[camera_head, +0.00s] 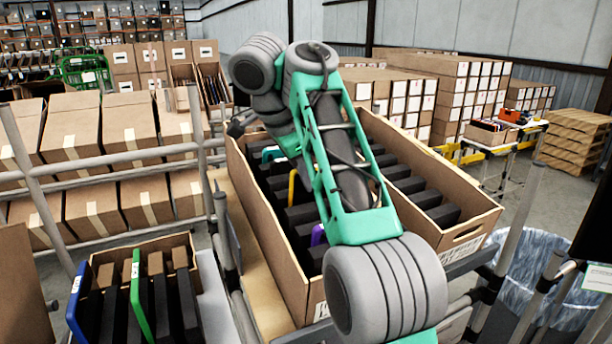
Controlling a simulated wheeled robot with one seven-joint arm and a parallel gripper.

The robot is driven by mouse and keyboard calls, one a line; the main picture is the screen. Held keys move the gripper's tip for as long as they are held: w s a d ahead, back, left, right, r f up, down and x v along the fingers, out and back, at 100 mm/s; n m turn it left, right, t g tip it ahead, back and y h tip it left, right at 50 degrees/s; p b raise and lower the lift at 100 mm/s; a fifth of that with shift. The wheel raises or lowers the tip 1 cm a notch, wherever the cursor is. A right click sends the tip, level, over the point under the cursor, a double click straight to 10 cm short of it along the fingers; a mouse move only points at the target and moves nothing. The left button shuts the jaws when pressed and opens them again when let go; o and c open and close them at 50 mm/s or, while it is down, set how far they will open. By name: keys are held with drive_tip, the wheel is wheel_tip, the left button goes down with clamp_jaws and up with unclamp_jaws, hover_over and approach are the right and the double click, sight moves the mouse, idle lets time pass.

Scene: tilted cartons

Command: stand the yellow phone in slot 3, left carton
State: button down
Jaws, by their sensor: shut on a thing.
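A yellow phone (292,188) shows as a narrow upright strip among dark dividers in the large middle carton (252,207), partly hidden behind my arm. I cannot tell whether it stands in a slot or hangs above one. The slot numbers cannot be read. A teal item (271,154) and a purple item (318,235) also show in this carton. My arm crosses over the carton and bends down at the far end. My gripper's fingers are hidden behind the arm, so what they hold is not visible.
A smaller carton (190,244) at lower left holds a blue item (76,305), a green item (136,295) and dark dividers. Rack rails (150,157) stand at left. A clear plastic bag (540,270) is at lower right.

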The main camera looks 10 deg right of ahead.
drive_tip(key=shift+w+f+b, duration=0.2)
drive_tip(key=shift+f+b, duration=0.5)
drive_tip(key=shift+f, duration=0.45)
drive_tip(key=shift+w+f+b, duration=0.15)
drive_tip(key=shift+f+b, duration=0.55)
drive_tip(key=shift+f, duration=0.4)
drive_tip(key=c, duration=1.6)
unclamp_jaws()
drive_tip(key=shift+o, duration=0.7)
drive_tip(key=shift+a+r, duration=0.1)
drive_tip(key=shift+r, duration=0.1)
drive_tip(key=shift+o, duration=0.6)
drive_tip(key=p+v, duration=0.3)
drive_tip(key=v, duration=0.1)
drive_tip(key=p+v, duration=0.4)
drive_tip(key=v, duration=0.1)
drive_tip(key=shift+s+d+r+p, duration=0.1)
drive_tip(key=shift+d+p, duration=0.15)
drive_tip(key=shift+p, duration=0.05)
drive_tip(key=shift+r, duration=0.1)
wheel_tip(320, 180, up, 7)
drive_tip(key=p, duration=0.6)
hover_over(304, 193)
drive_tip(key=s+a, duration=0.2)
drive_tip(key=s, duration=0.1)
drive_tip(key=shift+w+a, duration=0.1)
drive_tip(key=shift+w, duration=0.05)
